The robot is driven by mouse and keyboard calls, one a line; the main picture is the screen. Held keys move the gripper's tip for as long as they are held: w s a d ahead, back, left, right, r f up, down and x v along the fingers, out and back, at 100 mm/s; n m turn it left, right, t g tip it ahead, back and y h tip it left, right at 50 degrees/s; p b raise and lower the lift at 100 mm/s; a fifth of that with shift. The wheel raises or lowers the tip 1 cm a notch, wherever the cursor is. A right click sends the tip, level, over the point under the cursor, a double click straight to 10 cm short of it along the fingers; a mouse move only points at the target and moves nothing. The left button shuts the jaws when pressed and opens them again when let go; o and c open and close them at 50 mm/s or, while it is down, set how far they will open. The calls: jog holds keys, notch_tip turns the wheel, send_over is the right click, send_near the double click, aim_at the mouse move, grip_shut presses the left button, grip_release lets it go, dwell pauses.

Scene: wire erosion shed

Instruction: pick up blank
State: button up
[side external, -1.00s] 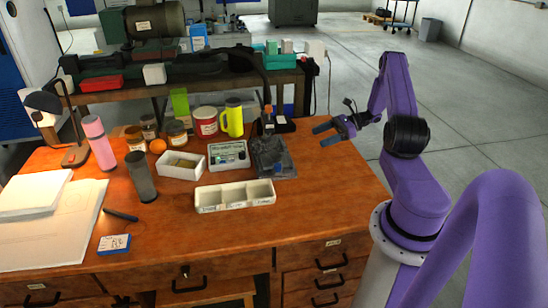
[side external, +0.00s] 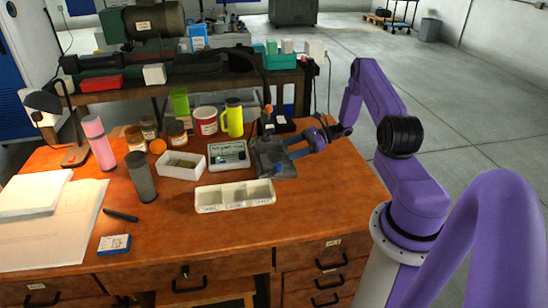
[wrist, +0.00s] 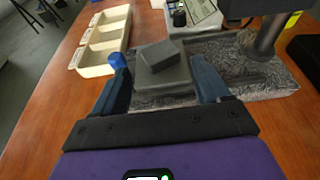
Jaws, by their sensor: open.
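A small dark grey block (wrist: 163,53), which looks like the blank, rests on a larger grey square piece (wrist: 165,80) in the wrist view. My gripper (wrist: 160,80) is open, with a blue finger on each side of the square piece in the picture. The small block appears just beyond the fingertips. I cannot tell whether either finger touches anything. In the side view my gripper (side external: 287,148) is over the mat's right part, and the block cannot be made out.
A cream tray with three compartments (side external: 235,208) lies in front of the mat. A white instrument (side external: 228,162) stands left. The desk's right front is clear.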

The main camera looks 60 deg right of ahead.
aim_at(274, 154)
jog(key=x, duration=0.5)
jog(key=shift+r, duration=0.1)
jog(key=c, duration=1.3)
jog(key=shift+r, duration=0.15)
